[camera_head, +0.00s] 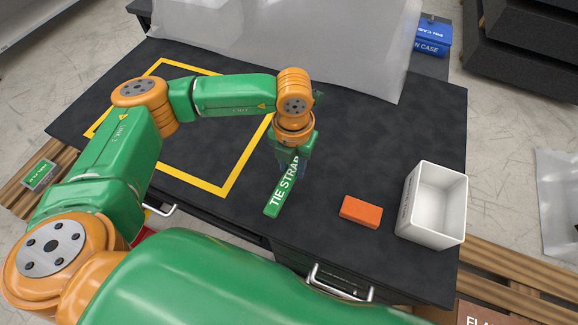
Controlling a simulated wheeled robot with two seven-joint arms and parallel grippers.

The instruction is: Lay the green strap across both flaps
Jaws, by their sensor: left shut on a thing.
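The green strap (280,192), lettered TIE STRAP, is a flat strip at the middle of the black table (345,130). My left gripper (292,163) points down and is shut on its far end. The gripper hides that end, and I cannot tell whether the strap touches the table. A brown piece (484,314) with partly cut-off lettering starting FLA shows at the bottom right edge, below the table. I cannot tell whether it is one of the flaps; no other flap is clearly visible. My right gripper is out of view.
An orange block (361,212) and an open white bin (436,204) stand right of the strap. A yellow outlined square (205,183) lies left, partly under my arm. A translucent sheet (290,35) covers the back. A blue case (431,38) stands at the back right.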

